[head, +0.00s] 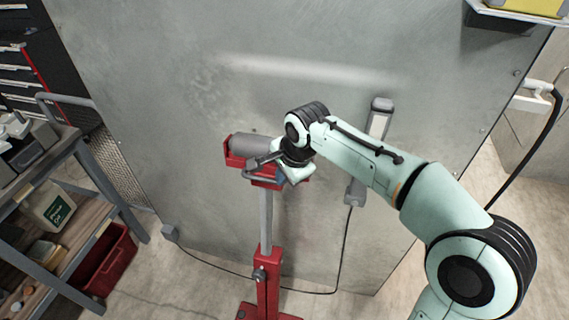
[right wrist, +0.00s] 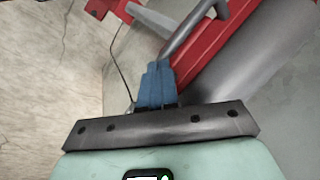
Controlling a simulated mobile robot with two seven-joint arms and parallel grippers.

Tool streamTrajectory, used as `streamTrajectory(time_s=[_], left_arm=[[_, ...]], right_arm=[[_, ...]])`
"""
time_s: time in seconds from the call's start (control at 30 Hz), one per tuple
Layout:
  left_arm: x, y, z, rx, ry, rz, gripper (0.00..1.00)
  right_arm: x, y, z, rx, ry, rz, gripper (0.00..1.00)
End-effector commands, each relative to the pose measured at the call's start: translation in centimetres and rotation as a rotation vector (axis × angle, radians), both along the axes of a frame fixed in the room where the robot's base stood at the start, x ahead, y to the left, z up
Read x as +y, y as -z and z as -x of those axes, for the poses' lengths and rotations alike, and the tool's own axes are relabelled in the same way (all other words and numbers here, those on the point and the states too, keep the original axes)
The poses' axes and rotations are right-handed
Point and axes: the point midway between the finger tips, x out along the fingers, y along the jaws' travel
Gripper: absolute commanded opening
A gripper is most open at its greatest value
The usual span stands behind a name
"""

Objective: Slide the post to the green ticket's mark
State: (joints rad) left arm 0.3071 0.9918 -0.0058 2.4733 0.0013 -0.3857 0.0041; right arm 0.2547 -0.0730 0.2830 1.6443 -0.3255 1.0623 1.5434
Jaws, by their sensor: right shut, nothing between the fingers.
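A red cradle (head: 233,160) on top carries a grey cylinder (head: 252,146). My right gripper (head: 258,164) is at the cradle's front, partly hidden by its own wrist. In the right wrist view its blue fingers (right wrist: 155,72) are shut and empty, close beside the red cradle (right wrist: 215,50) and a grey bar (right wrist: 188,35); contact is unclear. I cannot make out a green ticket or mark on the post. My left gripper is out of view.
A large grey metal panel (head: 180,90) stands behind the post. A lamp (head: 379,122) is fixed on it, with a cable trailing below. A shelf cart (head: 120,205) with a red bin (head: 110,262) stands at left.

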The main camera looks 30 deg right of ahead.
Motion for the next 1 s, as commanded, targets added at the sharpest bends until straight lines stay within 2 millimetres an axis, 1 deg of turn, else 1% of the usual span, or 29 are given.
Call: streamTrajectory(time_s=[0.03,0.1,0.2,0.27,0.4,0.5,0.6,1.0], left_arm=[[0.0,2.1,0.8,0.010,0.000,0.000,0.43],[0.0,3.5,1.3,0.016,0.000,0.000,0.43],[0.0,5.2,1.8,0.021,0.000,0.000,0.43],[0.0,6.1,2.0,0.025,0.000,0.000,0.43],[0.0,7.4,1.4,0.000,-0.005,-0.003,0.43],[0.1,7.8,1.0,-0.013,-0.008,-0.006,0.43],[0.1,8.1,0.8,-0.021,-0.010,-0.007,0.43],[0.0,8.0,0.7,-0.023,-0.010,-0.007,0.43]], right_arm=[[0.3,3.0,0.5,0.022,-0.003,-0.003,0.00],[0.5,4.8,0.7,0.022,-0.004,-0.003,0.00],[0.8,7.2,1.0,0.023,-0.004,-0.003,0.00],[0.9,8.4,1.1,0.022,-0.002,-0.002,0.00],[1.2,10.6,1.3,0.021,-0.002,-0.001,0.00],[1.3,11.4,1.3,0.019,-0.002,-0.001,0.00],[1.4,11.9,1.4,0.018,-0.002,-0.002,0.00],[1.4,11.8,1.4,0.013,-0.001,-0.001,0.00]])
